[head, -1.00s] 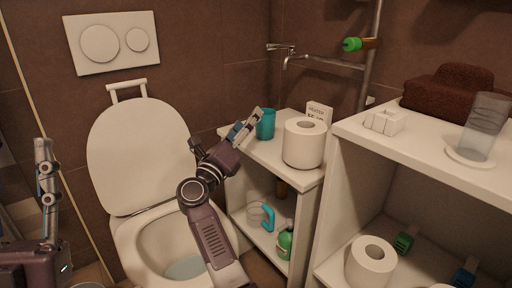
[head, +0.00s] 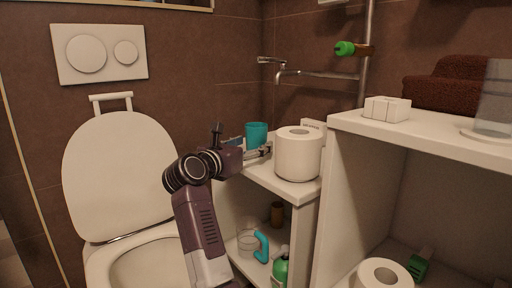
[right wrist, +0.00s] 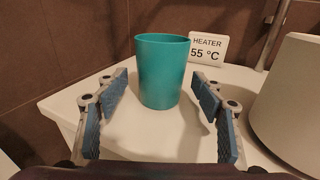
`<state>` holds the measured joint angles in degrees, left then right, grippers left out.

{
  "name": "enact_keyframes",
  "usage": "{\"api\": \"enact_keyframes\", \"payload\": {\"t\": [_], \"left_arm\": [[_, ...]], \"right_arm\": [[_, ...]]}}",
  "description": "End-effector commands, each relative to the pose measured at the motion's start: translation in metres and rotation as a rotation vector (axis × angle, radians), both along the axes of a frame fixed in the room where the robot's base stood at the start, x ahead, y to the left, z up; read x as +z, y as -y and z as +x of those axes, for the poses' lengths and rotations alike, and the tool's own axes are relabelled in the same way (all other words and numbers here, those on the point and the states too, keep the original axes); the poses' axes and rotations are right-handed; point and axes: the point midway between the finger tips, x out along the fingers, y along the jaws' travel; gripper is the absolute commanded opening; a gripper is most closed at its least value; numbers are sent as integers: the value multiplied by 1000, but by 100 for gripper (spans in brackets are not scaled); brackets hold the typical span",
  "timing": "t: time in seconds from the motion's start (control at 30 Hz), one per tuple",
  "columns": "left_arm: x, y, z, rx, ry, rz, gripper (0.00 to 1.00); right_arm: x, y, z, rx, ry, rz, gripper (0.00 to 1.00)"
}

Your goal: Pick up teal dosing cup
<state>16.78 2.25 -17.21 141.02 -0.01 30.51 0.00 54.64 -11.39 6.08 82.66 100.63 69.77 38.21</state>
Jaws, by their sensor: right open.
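The teal dosing cup (head: 257,134) stands upright near the back of the low white shelf's top. In the right wrist view the teal cup (right wrist: 161,72) is centred ahead, beyond the fingertips. My right gripper (head: 252,148) is in front of the cup in the head view. In the right wrist view my right gripper (right wrist: 160,88) is open, one blue-padded finger on each side of the cup's line, with nothing between the pads. Its lower part is partly hidden by the gripper in the head view. My left gripper is out of view.
A toilet roll (head: 298,155) stands close to the right of the gripper. A heater sign (right wrist: 208,49) stands behind the cup to the right. The taller white shelf (head: 440,142) is at right, the toilet (head: 125,170) at left. A tap (head: 315,75) juts from the wall above.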

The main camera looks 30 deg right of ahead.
Motion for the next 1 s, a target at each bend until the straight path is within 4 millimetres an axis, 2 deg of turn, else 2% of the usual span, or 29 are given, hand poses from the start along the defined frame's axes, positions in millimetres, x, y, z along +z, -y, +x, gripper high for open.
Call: {"api": "enact_keyframes", "payload": {"t": [0.03, 0.13, 0.43, 0.87, 1.0], "left_arm": [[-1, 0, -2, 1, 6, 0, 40], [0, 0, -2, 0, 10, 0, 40], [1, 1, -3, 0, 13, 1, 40], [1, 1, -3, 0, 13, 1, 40], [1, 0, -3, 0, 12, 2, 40]], "right_arm": [[-1, 9, 2, -4, 0, -3, 62], [-1, 19, 8, -3, -1, -3, 62], [-2, 24, 12, -1, -2, -1, 62], [-2, 24, 12, 0, -2, -1, 16], [-1, 24, 11, 0, -1, -3, 13]]}}
